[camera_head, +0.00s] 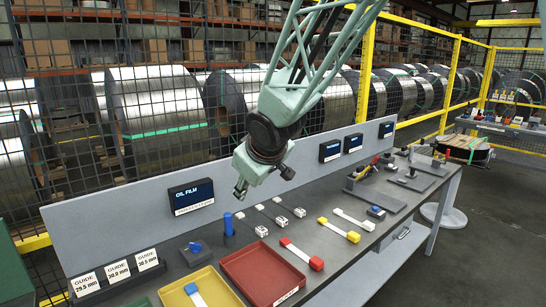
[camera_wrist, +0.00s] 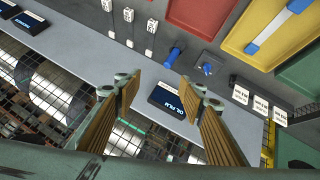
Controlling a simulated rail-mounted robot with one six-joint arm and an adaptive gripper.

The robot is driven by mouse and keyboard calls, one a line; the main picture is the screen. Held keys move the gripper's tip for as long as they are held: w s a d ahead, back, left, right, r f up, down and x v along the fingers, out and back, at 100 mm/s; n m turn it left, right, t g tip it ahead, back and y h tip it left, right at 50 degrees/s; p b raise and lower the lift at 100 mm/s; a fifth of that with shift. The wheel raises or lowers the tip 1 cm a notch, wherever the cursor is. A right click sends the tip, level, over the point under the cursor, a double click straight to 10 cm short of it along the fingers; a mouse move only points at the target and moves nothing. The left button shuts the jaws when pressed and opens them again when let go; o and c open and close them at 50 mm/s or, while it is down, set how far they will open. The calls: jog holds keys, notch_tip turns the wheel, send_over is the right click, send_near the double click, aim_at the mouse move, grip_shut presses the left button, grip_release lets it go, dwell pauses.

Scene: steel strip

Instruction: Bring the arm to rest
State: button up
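My gripper (camera_wrist: 165,103) is open and empty in the wrist view, its two ribbed fingers well apart. In the head view my gripper (camera_head: 240,188) hangs in the air above the back of the bench, in front of the grey back panel (camera_head: 110,225). It is to the right of the dark oil film display (camera_head: 191,197) and touches nothing that I can see. My green lattice arm reaches down to it from the top of the picture. The oil film display (camera_wrist: 174,104) shows between the fingers in the wrist view.
The grey bench (camera_head: 345,265) carries a red tray (camera_head: 262,272), a yellow tray (camera_head: 200,290), guide blocks (camera_head: 117,270), a blue peg (camera_head: 228,224), and red and yellow handled gauges (camera_head: 302,254). Mesh fencing (camera_head: 60,110) and steel coils stand behind. The air over the bench front is clear.

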jog(key=s+d+r+m+h, duration=0.1)
jog(key=s+d+r, duration=0.2)
jog(key=d+r, duration=0.5)
jog(key=s+d+m+h, duration=0.2)
jog(key=s+d+m, duration=0.1)
jog(key=s+d, duration=0.85)
jog(key=s+d+f+m+g, duration=0.1)
jog(key=s+d+m, duration=0.1)
jog(key=s, duration=0.9)
jog(key=s+d+f+m+g, duration=0.1)
jog(key=s+d+f+m, duration=0.1)
jog(key=s, duration=0.9)
jog(key=s+d+f+m+g+b, duration=0.1)
jog(key=s+d+m+g, duration=0.1)
jog(key=s, duration=1)
jog(key=shift+d+f, duration=0.25)
jog(key=shift+d, duration=0.4)
jog(key=shift+s, duration=0.1)
